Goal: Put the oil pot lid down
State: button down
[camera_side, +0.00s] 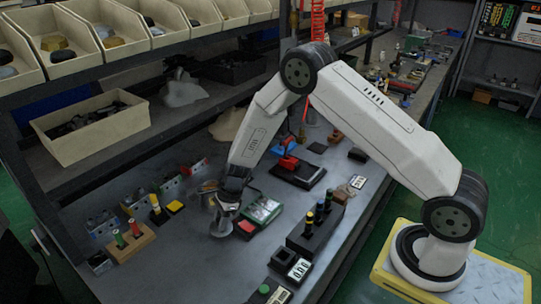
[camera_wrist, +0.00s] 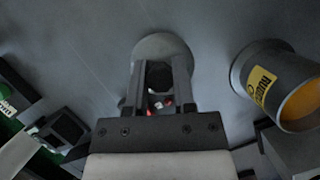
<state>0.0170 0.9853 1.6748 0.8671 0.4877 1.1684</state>
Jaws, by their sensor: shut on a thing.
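My gripper (camera_wrist: 160,70) is shut on the oil pot lid (camera_wrist: 160,45), a grey round disc showing beyond the fingertips in the wrist view. A dark part sits between the two fingers. In the side view my gripper (camera_side: 229,192) points down over the grey bench, with the grey lid (camera_side: 222,222) under it, low over the bench; I cannot tell whether it touches. The oil pot (camera_wrist: 268,85) is a grey cylinder with a yellow label and an open mouth showing amber inside, right of the lid in the wrist view. In the side view it is partly hidden behind my gripper.
A green-and-white tray (camera_side: 264,210) and a red-topped block (camera_side: 246,227) lie close right of my gripper. A dark rack with bottles (camera_side: 315,232) stands farther right. A wooden stand with red and green pieces (camera_side: 130,243) is at left. Bare bench lies in front (camera_side: 190,265).

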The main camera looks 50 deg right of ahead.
jog(key=shift+f, duration=0.1)
jog(key=shift+c, duration=2.2)
grip_release()
jog(key=shift+v, duration=0.8)
jog(key=v, duration=1)
jog(key=shift+r, duration=0.4)
jog(key=shift+s+d, duration=0.1)
